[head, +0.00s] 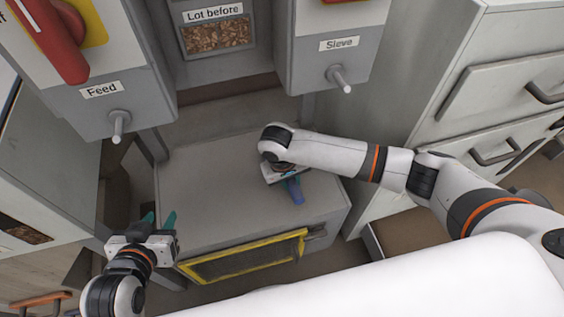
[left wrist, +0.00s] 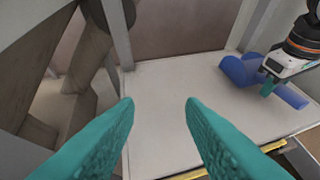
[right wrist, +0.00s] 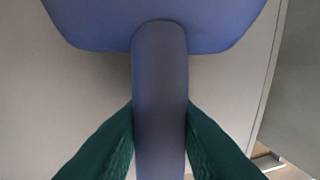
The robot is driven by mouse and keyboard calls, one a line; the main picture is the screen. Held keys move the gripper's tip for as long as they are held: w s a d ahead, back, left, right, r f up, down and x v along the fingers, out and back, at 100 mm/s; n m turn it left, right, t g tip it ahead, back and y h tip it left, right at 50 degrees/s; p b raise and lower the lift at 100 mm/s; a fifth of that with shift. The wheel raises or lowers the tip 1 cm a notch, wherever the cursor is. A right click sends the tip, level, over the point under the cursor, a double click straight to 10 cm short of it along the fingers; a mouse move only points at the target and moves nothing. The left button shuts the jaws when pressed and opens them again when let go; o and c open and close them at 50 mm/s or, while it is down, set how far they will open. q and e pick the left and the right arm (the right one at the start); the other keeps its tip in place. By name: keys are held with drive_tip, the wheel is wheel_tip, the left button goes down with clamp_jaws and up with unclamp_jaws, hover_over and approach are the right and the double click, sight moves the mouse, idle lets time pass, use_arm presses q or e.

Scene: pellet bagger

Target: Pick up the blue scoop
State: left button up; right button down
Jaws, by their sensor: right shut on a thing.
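The blue scoop (head: 297,192) is on the grey bench top, mostly hidden under my right arm in the head view. The left wrist view shows its bowl (left wrist: 238,70) and its handle on either side of my right gripper (left wrist: 270,86). In the right wrist view the scoop's handle (right wrist: 160,90) runs between the two teal fingers of my right gripper (right wrist: 160,140), which are shut on it. I cannot tell whether the scoop is lifted off the bench. My left gripper (head: 160,222) is open and empty at the bench's left edge; its spread fingers also show in the left wrist view (left wrist: 160,110).
The bench top (head: 205,185) is otherwise clear, with a yellow-framed grille (head: 243,258) at its front. Knobs under the Feed (head: 118,124) and Sieve (head: 338,78) labels jut out above the bench. Grey drawers (head: 490,135) stand at the right.

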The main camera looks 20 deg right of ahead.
drive_tip(key=shift+r, duration=0.2)
